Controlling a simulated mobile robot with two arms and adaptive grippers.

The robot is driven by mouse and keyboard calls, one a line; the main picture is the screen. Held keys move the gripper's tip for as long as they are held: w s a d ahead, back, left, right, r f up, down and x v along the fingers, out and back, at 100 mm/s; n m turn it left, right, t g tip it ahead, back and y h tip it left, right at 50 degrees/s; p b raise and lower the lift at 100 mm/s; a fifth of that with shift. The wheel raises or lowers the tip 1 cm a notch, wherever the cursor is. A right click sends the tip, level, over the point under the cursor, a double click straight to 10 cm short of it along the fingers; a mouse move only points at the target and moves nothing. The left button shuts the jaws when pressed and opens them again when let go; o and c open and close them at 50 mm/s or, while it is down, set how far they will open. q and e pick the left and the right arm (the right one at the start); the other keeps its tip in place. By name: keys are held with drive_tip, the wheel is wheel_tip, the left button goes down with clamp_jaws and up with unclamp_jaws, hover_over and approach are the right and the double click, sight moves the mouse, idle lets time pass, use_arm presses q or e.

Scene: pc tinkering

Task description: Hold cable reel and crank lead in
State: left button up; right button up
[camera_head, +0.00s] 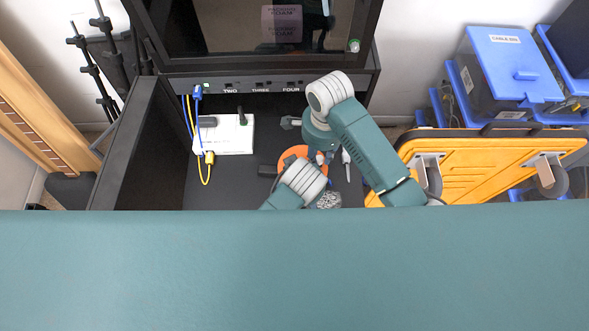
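An orange round thing, likely the cable reel (289,155), lies on the black work surface. My arms cover much of it. A crank and a lead on the reel cannot be made out.
A white box (236,136) with blue and yellow cables (205,172) stands at the left under ports labelled TWO, THREE and FOUR. Dark side walls bound the surface. A teal body part of mine blocks the foreground.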

drive_tip(key=shift+d+f, duration=0.1)
drive_tip(key=shift+d, duration=0.05)
drive_tip(key=shift+r, duration=2.25)
drive_tip(key=shift+c, duration=0.5)
drive_tip(key=shift+w, duration=0.15)
drive_tip(key=shift+c, duration=0.3)
drive_tip(key=shift+w+a+r+m, duration=0.2)
drive_tip(key=shift+w+r+m, duration=0.2)
drive_tip(key=shift+w+r, duration=0.25)
drive_tip(key=shift+s+d+r+m, duration=0.1)
drive_tip(key=shift+s+r+m, duration=0.25)
drive_tip(key=shift+r+m, duration=0.45)
drive_tip(key=shift+s+d+f+m, duration=0.2)
drive_tip(key=shift+s+f+m, duration=0.1)
drive_tip(key=shift+f+m, duration=0.15)
drive_tip(key=shift+f, duration=3.3)
